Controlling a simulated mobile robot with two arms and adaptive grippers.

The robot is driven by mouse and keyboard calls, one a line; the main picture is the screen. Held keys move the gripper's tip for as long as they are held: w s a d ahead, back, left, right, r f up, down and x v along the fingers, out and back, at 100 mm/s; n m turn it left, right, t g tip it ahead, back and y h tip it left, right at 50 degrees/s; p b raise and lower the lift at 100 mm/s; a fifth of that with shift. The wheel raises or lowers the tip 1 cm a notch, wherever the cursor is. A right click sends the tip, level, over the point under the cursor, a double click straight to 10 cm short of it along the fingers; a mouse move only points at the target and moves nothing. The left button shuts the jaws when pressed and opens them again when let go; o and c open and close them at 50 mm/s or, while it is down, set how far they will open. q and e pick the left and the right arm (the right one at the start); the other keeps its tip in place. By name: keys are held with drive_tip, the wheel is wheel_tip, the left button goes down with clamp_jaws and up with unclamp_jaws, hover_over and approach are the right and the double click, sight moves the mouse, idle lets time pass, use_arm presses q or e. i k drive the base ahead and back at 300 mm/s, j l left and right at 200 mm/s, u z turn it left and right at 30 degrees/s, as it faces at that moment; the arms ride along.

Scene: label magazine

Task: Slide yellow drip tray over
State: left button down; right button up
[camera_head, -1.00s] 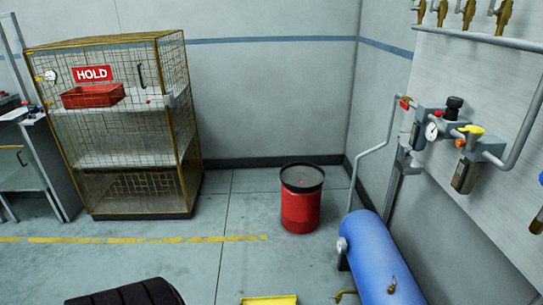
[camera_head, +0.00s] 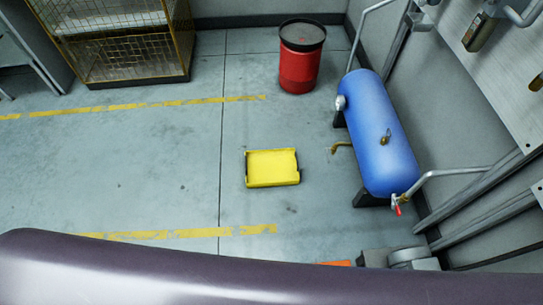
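The yellow drip tray (camera_head: 272,169) lies flat on the grey floor, near the middle of the head view. It is shallow and rectangular, with a dark patch at its left and right ends. Neither of my grippers shows in the head view, so nothing is seen touching the tray.
The blue tank (camera_head: 378,130) stands on dark feet, with a brass outlet (camera_head: 341,147) and a red-handled valve (camera_head: 397,207). A red drum (camera_head: 299,68) is behind. A wire cage (camera_head: 125,45) is upper left. Floor left of the tray is clear.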

sight(264, 169)
drive_tip(key=u, duration=0.15)
drive_tip(key=z, duration=0.5)
drive_tip(key=i+j+z, duration=0.1)
drive_tip(key=j+z, duration=0.2)
drive_tip(key=z, duration=0.15)
drive_tip(key=j+z, duration=0.45)
drive_tip(key=i+j+z, duration=0.1)
drive_tip(key=j+z, duration=0.2)
drive_tip(key=z, duration=0.15)
drive_tip(key=j+z, duration=0.35)
drive_tip(key=z, duration=0.15)
drive_tip(key=k, duration=0.05)
